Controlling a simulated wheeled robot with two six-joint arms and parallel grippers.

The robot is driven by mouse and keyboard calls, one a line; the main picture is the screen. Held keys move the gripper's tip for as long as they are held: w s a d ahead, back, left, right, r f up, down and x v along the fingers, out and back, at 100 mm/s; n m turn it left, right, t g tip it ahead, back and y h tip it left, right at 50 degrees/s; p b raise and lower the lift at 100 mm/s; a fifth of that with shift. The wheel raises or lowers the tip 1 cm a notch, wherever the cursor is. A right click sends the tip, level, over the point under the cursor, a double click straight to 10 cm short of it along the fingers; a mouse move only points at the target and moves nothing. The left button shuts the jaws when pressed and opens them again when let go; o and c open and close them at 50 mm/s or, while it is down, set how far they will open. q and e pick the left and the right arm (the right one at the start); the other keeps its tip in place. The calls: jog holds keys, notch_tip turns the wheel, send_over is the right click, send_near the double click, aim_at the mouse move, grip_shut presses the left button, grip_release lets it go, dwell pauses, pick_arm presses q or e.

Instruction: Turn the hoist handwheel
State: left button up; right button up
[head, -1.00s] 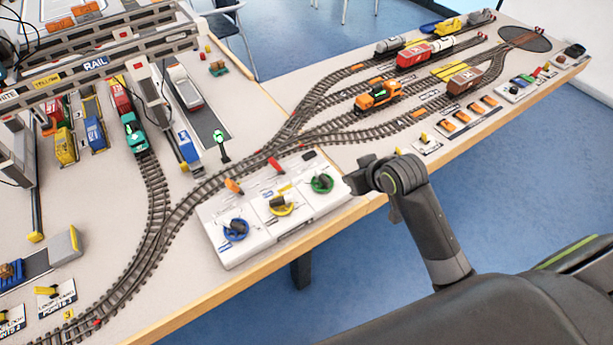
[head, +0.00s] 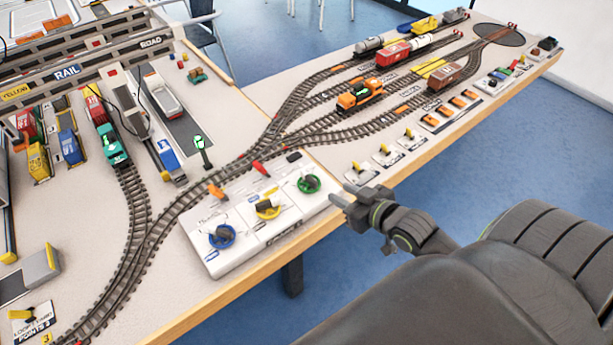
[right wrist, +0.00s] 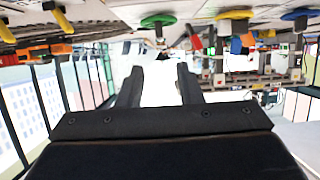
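A white control panel (head: 262,236) at the table's front edge carries three handwheels: blue (head: 222,236), yellow (head: 268,208) and green (head: 309,183). Which one is the hoist handwheel I cannot tell; the panel's lettering is too small. My right gripper (head: 339,195) is just right of the panel, nearest the green wheel and apart from it. In the right wrist view the picture is upside down; the green (right wrist: 158,20), yellow (right wrist: 236,14) and blue (right wrist: 300,14) wheels line the top. The fingers (right wrist: 158,88) are spread with nothing between them. My left gripper is out of view.
A gantry crane (head: 85,65) is at the upper left. Small switch cards (head: 385,155) line the front edge right of the panel.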

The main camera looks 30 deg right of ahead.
aim_at(310, 177)
jog(key=x, duration=1.4)
jog(key=shift+w+f, duration=0.2)
grip_shut()
